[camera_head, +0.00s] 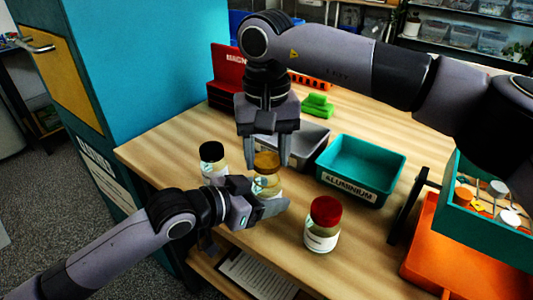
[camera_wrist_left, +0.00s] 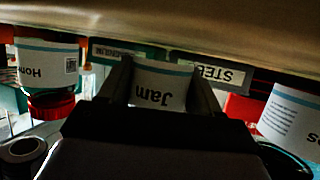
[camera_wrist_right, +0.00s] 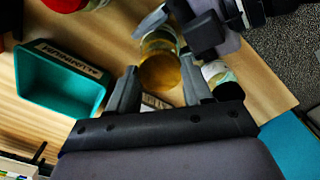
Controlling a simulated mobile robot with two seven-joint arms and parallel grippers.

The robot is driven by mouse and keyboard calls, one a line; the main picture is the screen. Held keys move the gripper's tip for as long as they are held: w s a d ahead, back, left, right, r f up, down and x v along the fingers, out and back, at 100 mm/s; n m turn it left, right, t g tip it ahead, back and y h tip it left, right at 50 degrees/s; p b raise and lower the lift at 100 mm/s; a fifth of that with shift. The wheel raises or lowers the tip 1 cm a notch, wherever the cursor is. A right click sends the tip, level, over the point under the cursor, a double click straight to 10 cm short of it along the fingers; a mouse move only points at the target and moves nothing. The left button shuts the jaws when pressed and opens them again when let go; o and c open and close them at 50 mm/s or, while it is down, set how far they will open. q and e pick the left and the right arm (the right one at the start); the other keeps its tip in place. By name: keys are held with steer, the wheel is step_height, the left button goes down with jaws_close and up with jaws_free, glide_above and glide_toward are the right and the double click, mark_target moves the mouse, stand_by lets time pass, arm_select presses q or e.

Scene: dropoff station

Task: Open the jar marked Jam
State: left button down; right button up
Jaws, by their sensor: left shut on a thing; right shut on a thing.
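The jar marked Jam (camera_head: 267,186) stands upright on the table with a gold lid (camera_head: 266,162); its label also shows upside down in the left wrist view (camera_wrist_left: 160,90). My left gripper (camera_head: 266,201) is shut on the jar's body from the side. My right gripper (camera_head: 267,158) comes down from above and is shut on the gold lid, which also shows between its fingers in the right wrist view (camera_wrist_right: 160,72). The lid sits on the jar; I cannot tell whether it is loose.
A black-lidded jar (camera_head: 212,160) stands close at left, a red-lidded jar (camera_head: 322,225) at right near the front edge. Behind are a teal bin marked Aluminium (camera_head: 346,187), a grey bin (camera_head: 312,137) and green blocks (camera_head: 318,106). An orange tray (camera_head: 450,250) is at right.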

mark_target(267, 159)
steer(key=shift+r, duration=0.1)
steer(key=shift+r, duration=1.9)
arm_select(q)
steer(key=shift+c, duration=0.7)
jaws_free()
steer(key=shift+a, duration=0.1)
steer(key=v, duration=1.2)
